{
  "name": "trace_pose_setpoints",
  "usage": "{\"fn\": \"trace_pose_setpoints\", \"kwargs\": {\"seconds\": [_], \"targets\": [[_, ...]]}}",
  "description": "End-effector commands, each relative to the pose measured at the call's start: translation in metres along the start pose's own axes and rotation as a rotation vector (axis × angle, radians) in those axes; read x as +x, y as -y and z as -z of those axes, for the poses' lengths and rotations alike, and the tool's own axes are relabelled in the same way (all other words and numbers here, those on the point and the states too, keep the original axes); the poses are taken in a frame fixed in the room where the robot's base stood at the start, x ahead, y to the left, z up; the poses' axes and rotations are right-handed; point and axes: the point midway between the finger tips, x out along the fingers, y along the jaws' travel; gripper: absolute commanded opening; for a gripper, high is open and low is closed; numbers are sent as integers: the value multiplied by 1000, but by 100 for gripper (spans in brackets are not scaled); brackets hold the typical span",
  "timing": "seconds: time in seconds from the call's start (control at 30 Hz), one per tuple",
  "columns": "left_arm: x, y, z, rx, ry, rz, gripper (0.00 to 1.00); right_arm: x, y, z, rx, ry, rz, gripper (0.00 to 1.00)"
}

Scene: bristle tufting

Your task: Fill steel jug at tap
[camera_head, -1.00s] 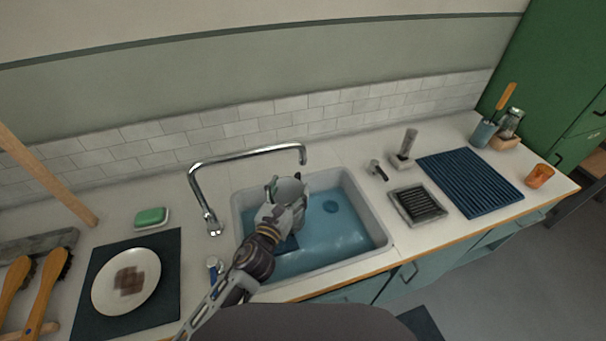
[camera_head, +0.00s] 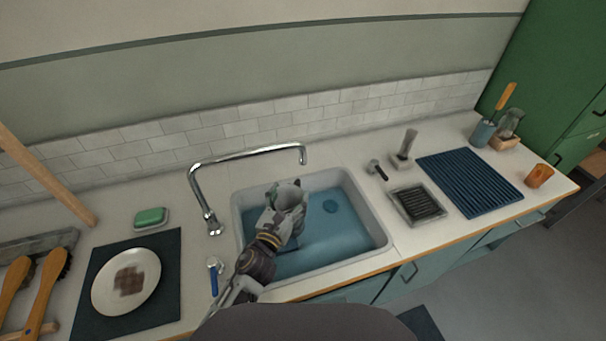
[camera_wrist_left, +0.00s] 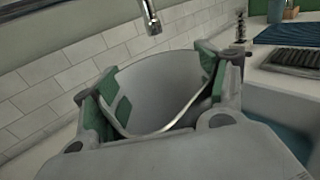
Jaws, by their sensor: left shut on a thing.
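The steel jug (camera_head: 290,199) is a grey open-topped vessel over the left part of the sink. My left gripper (camera_head: 286,197) is shut on it, with green-padded fingers on both sides. In the left wrist view the jug (camera_wrist_left: 165,90) shows its wide mouth between the fingers (camera_wrist_left: 155,100). The chrome tap (camera_head: 247,155) arches from the left of the sink, and its spout is behind and a little right of the jug. The spout end (camera_wrist_left: 152,20) also shows above the jug in the wrist view. No water stream is visible. My right gripper is not in view.
The grey sink (camera_head: 384,238) has a blue basin. A blue-handled lever (camera_head: 213,278) is at its left front. A soap dish (camera_head: 151,218) and a plate (camera_head: 103,296) are left; a drain grate (camera_head: 417,204) and blue ribbed mat (camera_head: 470,182) are right.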

Motion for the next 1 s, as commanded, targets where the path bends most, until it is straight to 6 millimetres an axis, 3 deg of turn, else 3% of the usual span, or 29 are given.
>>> {"fn": "trace_pose_setpoints", "kwargs": {"seconds": [0.4,0.93,1.0], "targets": [[0,0,22,-2,1,0,23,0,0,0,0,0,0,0],[0,0,28,0,2,1,23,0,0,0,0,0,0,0],[0,0,29,0,0,1,23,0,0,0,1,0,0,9]]}}
